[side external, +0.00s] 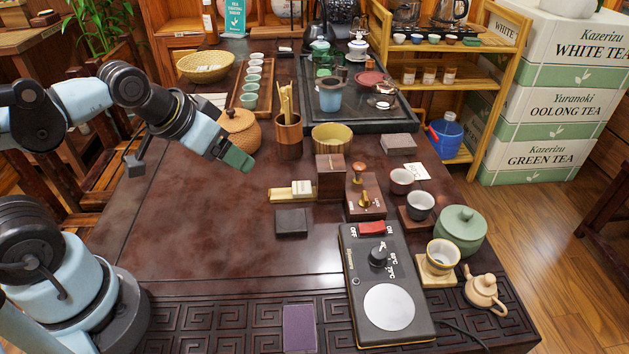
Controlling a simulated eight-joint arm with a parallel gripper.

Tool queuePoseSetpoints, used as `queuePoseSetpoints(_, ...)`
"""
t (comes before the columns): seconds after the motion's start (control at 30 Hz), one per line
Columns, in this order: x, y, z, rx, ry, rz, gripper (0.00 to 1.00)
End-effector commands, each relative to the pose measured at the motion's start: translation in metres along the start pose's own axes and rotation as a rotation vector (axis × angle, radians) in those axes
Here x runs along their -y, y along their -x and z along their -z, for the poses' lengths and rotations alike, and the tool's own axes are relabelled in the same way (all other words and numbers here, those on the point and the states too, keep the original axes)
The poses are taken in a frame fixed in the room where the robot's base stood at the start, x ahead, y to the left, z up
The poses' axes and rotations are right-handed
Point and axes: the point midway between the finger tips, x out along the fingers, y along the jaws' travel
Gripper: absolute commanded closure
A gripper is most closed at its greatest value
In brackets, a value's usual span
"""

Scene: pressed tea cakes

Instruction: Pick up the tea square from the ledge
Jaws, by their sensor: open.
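My gripper (237,160) is at the upper left of the side external view, raised over the table and pointing down to the right. It is open, with nothing seen in it. Several flat squarish pieces could be the tea square, and I cannot tell which. A dark block (330,182) stands near the middle, right of and below my gripper in the picture. A flat dark square (291,222) lies in front of it. A grey square (397,144) lies farther back. A purplish rectangle (299,328) lies on the carved front border (220,322). My gripper is apart from all of them.
A hot plate (385,290), cups and a green lidded pot (460,230) crowd the right. The table's left middle (190,225) is clear.

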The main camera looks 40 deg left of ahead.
Motion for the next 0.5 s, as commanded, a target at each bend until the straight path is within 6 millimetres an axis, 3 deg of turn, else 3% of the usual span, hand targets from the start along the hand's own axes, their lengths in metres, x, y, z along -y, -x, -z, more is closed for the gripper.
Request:
queuePoseSetpoints(0.27,-0.001,-0.008,0.022,0.09,-0.164,-0.058,0.28)
queuePoseSetpoints(0.5,-0.004,-0.032,0.05,0.188,-0.433,-0.207,0.28)
